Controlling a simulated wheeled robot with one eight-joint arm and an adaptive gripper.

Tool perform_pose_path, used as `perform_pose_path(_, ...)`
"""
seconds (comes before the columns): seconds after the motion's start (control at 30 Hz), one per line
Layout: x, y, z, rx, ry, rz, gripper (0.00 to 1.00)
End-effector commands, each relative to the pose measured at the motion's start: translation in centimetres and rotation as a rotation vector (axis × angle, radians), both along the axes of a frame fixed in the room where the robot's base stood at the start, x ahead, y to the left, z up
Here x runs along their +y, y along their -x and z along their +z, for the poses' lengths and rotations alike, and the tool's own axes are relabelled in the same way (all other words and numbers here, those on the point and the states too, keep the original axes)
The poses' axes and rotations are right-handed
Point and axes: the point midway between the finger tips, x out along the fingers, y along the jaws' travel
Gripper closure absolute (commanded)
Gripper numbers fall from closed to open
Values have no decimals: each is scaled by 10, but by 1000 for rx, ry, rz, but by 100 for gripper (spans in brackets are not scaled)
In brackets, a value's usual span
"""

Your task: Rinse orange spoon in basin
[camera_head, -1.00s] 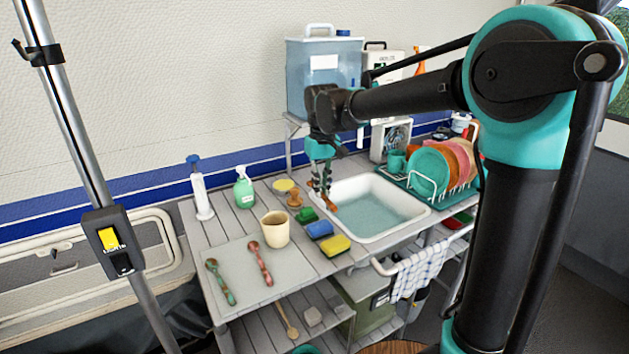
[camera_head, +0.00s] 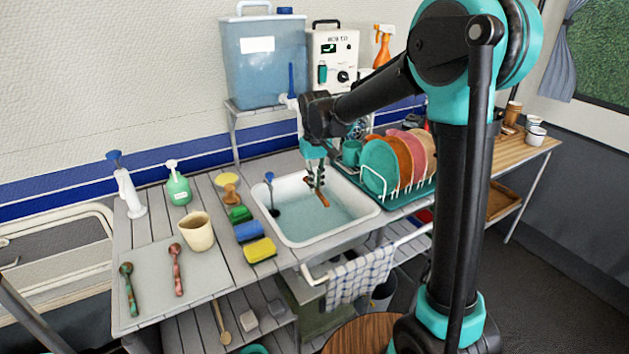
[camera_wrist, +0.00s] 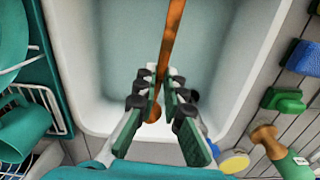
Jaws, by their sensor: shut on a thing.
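My gripper (camera_head: 316,184) is above the back half of the white basin (camera_head: 374,209), pointing down. Its fingers are shut on the orange spoon (camera_head: 323,199), which hangs slanted from them toward the pale blue-green water (camera_head: 300,222). Whether the spoon touches the water, I cannot tell. In the wrist view the spoon (camera_wrist: 172,40) runs from between the fingertips (camera_wrist: 160,100) up past the top edge of the picture, over the basin (camera_wrist: 85,100). The fingers hide part of the spoon.
A blue-topped item (camera_head: 270,187) stands at the basin's left side. Sponges (camera_head: 260,250), a cup (camera_head: 196,232) and two spoons (camera_head: 177,268) lie left. A dish rack with plates (camera_head: 380,168) is close on the right. A water container (camera_head: 265,75) stands behind.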

Motion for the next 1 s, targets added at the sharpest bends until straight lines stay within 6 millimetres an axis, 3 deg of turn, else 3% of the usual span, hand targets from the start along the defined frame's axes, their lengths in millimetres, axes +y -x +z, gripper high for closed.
perform_pose_path(1.0, 0, 0, -92, 0, 0, 0, 100)
